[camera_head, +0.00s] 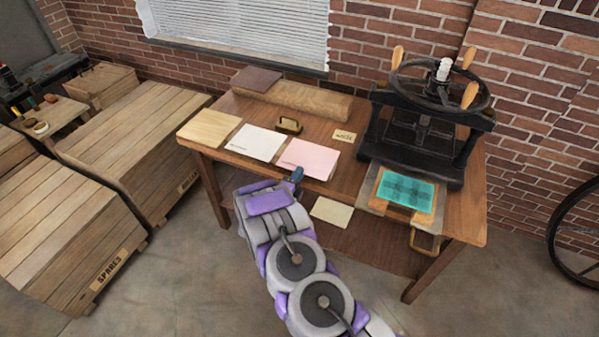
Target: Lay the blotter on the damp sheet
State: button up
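A teal sheet (406,189), seemingly the damp sheet, lies on the press's pulled-out wooden bed (419,216) at the table's front right. A pink sheet or pad (309,157), possibly the blotter, lies at the middle of the table's front edge. A white sheet (257,143) with small, unreadable print lies to its left. My gripper (297,174) is at the table's front edge, by the near edge of the pink sheet. Its fingers are small and partly hidden by my arm, so I cannot tell whether it touches or grips the sheet.
The black hand press (425,130) with its handwheel stands at the table's back right. A tan board (209,128), a brass-handled block (288,126) and a small card (344,136) lie on the table (364,175). A cream sheet (332,212) shows lower, below the tabletop's front edge.

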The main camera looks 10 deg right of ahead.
jog(key=shift+w+d, duration=0.3)
jog(key=shift+w, duration=0.15)
grip_shut()
jog(key=shift+r, duration=0.1)
dwell(0.3)
notch_tip(320, 180, up, 3)
jog(key=shift+f, duration=0.1)
dwell(0.3)
jog(key=r+b+v, duration=0.3)
jog(key=b+v, duration=0.1)
jog(key=v, duration=1.8)
dwell(0.8)
